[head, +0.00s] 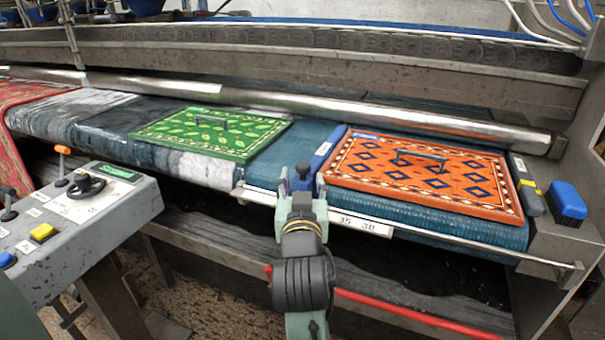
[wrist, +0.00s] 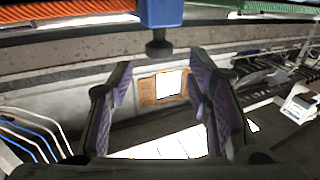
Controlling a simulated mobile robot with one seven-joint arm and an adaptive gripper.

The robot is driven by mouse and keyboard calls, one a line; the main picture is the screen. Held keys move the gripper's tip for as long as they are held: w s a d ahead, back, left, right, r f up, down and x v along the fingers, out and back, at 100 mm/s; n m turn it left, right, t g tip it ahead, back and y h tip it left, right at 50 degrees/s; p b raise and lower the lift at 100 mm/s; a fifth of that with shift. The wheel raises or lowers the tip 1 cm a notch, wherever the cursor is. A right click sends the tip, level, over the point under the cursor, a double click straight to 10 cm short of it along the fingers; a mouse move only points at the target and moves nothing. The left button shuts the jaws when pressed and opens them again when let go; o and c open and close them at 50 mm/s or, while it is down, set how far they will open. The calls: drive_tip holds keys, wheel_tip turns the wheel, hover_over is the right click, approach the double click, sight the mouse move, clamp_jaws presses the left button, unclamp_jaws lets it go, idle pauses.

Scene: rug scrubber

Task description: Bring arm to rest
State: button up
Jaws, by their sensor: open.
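My arm reaches up from the lower middle of the head view. My gripper (head: 301,180) is at the front edge of the machine bed, between the green and orange panels. In the wrist view my gripper (wrist: 163,95) has its two purple-padded fingers spread wide with nothing between them. A blue part with a dark knob (wrist: 160,15) shows at the top of that view, beyond the fingertips; I cannot tell how far off it is. The orange patterned panel (head: 420,175) with a dark handle lies just right of my gripper. The green leaf-patterned panel (head: 210,133) lies farther left.
A grey control box (head: 80,215) with levers and buttons stands at the left. A metal rail (head: 400,228) runs along the bed's front, and a long steel roller (head: 380,115) crosses behind the panels. A blue block (head: 567,200) sits at the right end. A red bar (head: 420,315) runs low at right.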

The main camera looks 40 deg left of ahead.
drive_tip(key=shift+s+d, duration=0.15)
drive_tip(key=shift+s, duration=0.1)
idle(0.3)
